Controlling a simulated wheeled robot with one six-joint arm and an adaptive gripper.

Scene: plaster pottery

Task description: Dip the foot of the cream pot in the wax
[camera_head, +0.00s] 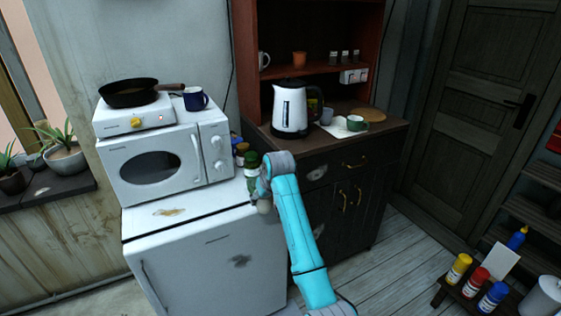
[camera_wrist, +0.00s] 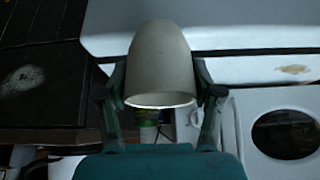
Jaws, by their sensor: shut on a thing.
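The cream pot (camera_wrist: 160,58) is held between the two fingers of my gripper (camera_wrist: 160,82), one on each side. Its narrower rounded end points to the top of the wrist view and its wide rim edge faces the bottom. In the head view the pot (camera_head: 264,207) shows small and partly hidden below my gripper (camera_head: 259,195), in front of the cabinet and beside the white fridge top. A black pan (camera_head: 112,99) sits on a white hot plate (camera_head: 130,121) on the microwave. Its inside looks brownish; I cannot tell whether that is wax.
The microwave (camera_head: 152,165) stands on the white fridge (camera_head: 215,262). A blue mug (camera_head: 195,98) is beside the pan. Small bottles (camera_head: 251,160) stand right of the microwave, close to my arm. A kettle (camera_head: 291,108) and cups are on the dark cabinet.

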